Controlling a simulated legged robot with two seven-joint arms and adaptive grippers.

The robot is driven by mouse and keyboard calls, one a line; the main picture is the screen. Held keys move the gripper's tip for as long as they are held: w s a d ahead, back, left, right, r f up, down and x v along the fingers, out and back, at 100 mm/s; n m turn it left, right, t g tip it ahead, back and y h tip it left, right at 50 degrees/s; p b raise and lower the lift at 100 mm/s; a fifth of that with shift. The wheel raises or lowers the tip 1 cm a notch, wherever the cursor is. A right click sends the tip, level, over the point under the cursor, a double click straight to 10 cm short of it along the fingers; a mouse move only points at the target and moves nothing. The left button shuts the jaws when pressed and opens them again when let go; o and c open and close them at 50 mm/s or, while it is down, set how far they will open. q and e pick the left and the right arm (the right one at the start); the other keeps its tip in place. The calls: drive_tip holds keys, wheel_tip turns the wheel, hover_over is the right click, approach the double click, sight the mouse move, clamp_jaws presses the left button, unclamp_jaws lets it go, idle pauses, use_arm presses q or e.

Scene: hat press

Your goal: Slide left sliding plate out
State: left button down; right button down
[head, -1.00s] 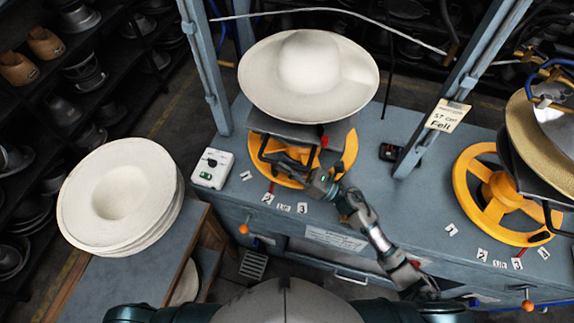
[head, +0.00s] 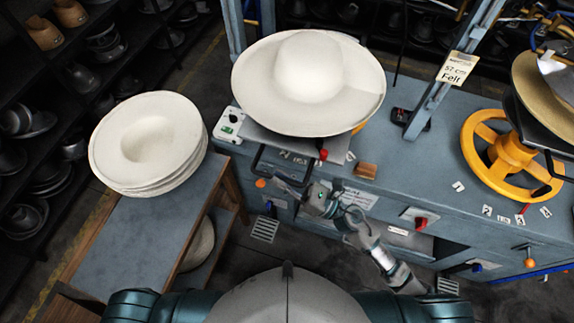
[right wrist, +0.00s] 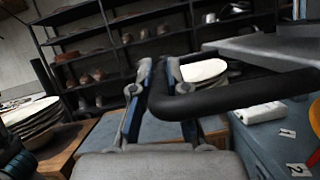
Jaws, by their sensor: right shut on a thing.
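The left sliding plate (head: 260,142) is a grey metal plate with a black bar handle (head: 256,160) on its front. My right gripper (head: 280,186) is shut on the handle from the front. In the right wrist view the black handle (right wrist: 240,93) passes between the two fingers of the right gripper (right wrist: 160,85), and the plate's underside (right wrist: 270,50) shows at the right. My left gripper is not in view.
A stack of white hats (head: 150,140) stands on a side table (head: 130,235) at the left. A white switch box (head: 230,122) sits by the plate. A yellow wheel (head: 482,148) under the right plate stands at the right. Upright posts rise behind the hat.

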drive_tip(key=shift+s+a, duration=0.25)
drive_tip(key=shift+s, duration=0.45)
drive_tip(key=shift+s+a, duration=0.2)
drive_tip(key=shift+s, duration=0.5)
drive_tip(key=c, duration=1.2)
unclamp_jaws()
drive_tip(key=v, duration=1.2)
drive_tip(key=shift+f, duration=0.1)
